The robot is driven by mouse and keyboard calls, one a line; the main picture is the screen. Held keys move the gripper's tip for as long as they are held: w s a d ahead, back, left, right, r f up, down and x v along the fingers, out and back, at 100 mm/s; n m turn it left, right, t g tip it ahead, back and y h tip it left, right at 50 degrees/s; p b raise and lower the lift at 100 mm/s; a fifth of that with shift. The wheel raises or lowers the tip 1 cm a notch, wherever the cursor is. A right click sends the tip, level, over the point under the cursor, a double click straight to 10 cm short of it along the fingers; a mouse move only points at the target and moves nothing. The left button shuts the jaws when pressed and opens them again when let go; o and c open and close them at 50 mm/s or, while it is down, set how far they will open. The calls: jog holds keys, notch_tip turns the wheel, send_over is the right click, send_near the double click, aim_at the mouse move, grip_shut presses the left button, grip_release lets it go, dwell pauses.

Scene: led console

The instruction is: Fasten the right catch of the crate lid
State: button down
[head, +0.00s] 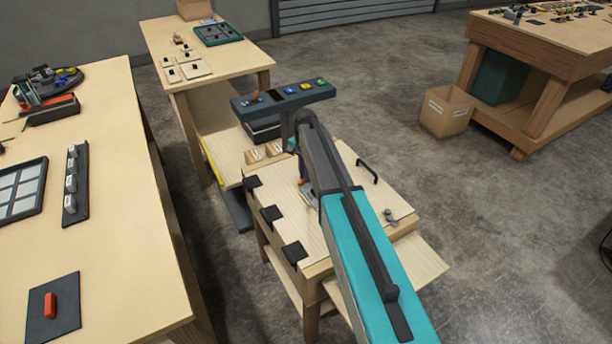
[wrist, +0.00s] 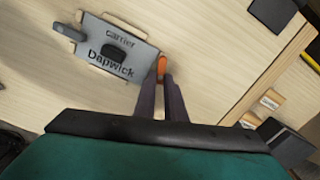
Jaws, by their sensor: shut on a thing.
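The crate lid (head: 312,236) is a pale wooden board, lying flat as far as I can see. A small grey metal fitting (head: 390,216), perhaps a catch, sits near its right front corner. My gripper (head: 301,176) is over the lid, partly hidden by my arm. In the wrist view my gripper (wrist: 161,82) is shut on a small orange piece (wrist: 162,66) at the edge of a grey plate. The plate (wrist: 118,50) reads "Carrier Dapwick" and bears a black knob. I cannot tell whether the orange piece belongs to a catch. My arm hides part of the lid.
Black hinge-like blocks (head: 271,214) line the lid's left edge, and a black handle (head: 367,172) stands toward its right. A console bar (head: 284,99) with coloured buttons stands behind. A workbench (head: 110,180) is at left. Open floor lies to the right.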

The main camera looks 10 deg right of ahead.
jog(key=n, duration=0.3)
jog(key=n+b, duration=0.1)
jog(key=n, duration=0.3)
jog(key=shift+w+a, duration=0.15)
jog(key=shift+w, duration=0.05)
jog(key=n+b, duration=0.1)
jog(key=n, duration=0.6)
jog(key=shift+a, duration=0.1)
jog(key=c, duration=1.8)
grip_release()
notch_tip(320, 180, up, 14)
jog(key=shift+f+b, duration=0.1)
jog(key=shift+b, duration=1)
jog(key=shift+s, duration=0.1)
